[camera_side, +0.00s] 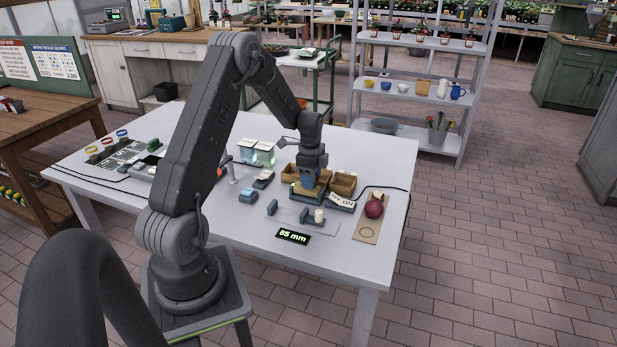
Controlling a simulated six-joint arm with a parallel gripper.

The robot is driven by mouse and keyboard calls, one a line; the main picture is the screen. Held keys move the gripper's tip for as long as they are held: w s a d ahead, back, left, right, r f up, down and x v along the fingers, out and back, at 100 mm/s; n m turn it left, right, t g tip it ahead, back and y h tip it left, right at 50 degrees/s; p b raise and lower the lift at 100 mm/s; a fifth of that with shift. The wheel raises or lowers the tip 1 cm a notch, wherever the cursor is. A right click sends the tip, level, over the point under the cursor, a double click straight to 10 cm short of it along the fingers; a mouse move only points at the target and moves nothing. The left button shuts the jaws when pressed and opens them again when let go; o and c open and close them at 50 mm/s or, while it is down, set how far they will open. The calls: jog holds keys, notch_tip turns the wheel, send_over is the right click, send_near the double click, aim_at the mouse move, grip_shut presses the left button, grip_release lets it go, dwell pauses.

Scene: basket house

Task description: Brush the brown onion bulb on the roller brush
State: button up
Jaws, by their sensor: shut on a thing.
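My gripper (308,181) points down over a small tan wooden tray (297,192) near the middle right of the white table. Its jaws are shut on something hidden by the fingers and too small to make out. I cannot pick out the brown onion bulb for certain. A dark red round bulb (375,207) lies on a tan board (367,229) to the right of the gripper. I cannot tell for sure which device is the roller brush.
A second wooden tray (343,184) stands right of my gripper. In front are a sizing gauge (272,207), a cream cylinder (319,215) and an "85 mm" display (293,237). Glass beakers (264,154) stand behind left. The white table's (340,264) front is clear.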

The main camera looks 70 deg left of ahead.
jog(key=shift+s+a, duration=0.15)
jog(key=shift+s+a+f, duration=0.1)
jog(key=shift+s+a, duration=0.1)
jog(key=shift+s, duration=0.05)
jog(key=shift+w+d, duration=0.15)
dwell(0.6)
jog(key=shift+w+d, duration=0.2)
jog(key=shift+w, duration=0.05)
jog(key=shift+s+a, duration=0.15)
jog(key=shift+s+a, duration=0.25)
jog(key=shift+s, duration=0.05)
dwell(0.3)
jog(key=shift+w+d, duration=0.3)
jog(key=shift+w+d, duration=0.15)
dwell(0.3)
